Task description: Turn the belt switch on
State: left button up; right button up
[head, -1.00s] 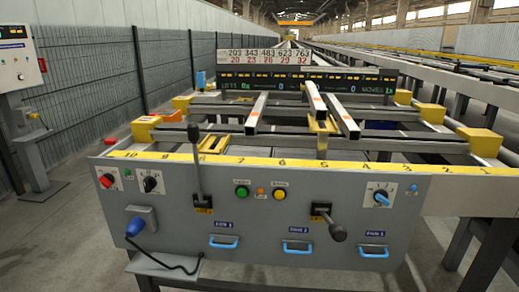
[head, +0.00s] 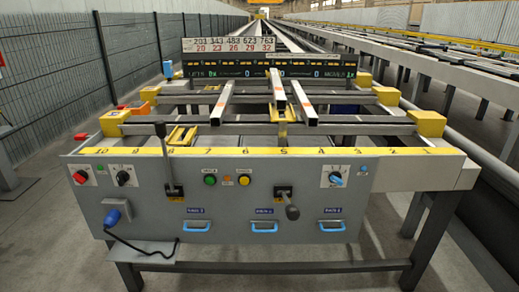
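The grey control panel (head: 250,222) faces me across the front of the runout table. It carries a dark rotary switch (head: 124,177) on a white plate at the left and a blue rotary switch (head: 336,178) on a white plate at the right. The labels are too small to read, so I cannot tell which is the belt switch. Neither of my grippers is in view.
A tall lever (head: 165,160) and a short black-knobbed lever (head: 291,212) stick out from the panel. A blue plug (head: 112,217) with a black cable is at the lower left. Metal bars (head: 222,103) lie on the table. Floor is clear at both sides.

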aim_at(80, 176)
jog(key=u, duration=1.25)
